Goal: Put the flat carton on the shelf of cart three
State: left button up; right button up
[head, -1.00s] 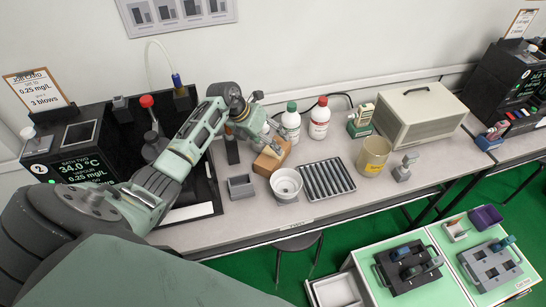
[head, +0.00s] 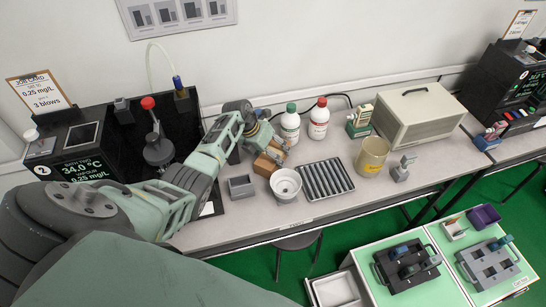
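A brown carton (head: 263,166) sits on the bench behind the white bowl; it may be the flat carton. My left gripper (head: 279,149) is over its far end, with its fingers close to the cardboard and partly covering it. I cannot tell whether the fingers are closed on it. Two green-topped carts stand at the lower right: one with a dark tray (head: 408,266), one with a grey tray (head: 490,262). I cannot read which is cart three, and no shelf shows clearly. My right gripper is not in view.
Around the carton stand a white bowl (head: 285,184), a slotted tray (head: 325,179), a small grey bin (head: 241,187), white bottles (head: 319,119) and a beige jar (head: 371,156). A beige case (head: 420,113) stands farther right. A stool (head: 298,241) is below the bench's front edge.

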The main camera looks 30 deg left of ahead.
pick_arm(q)
jog(key=shift+c, duration=0.2)
jog(key=shift+r, duration=0.1)
jog(key=c, duration=1.1)
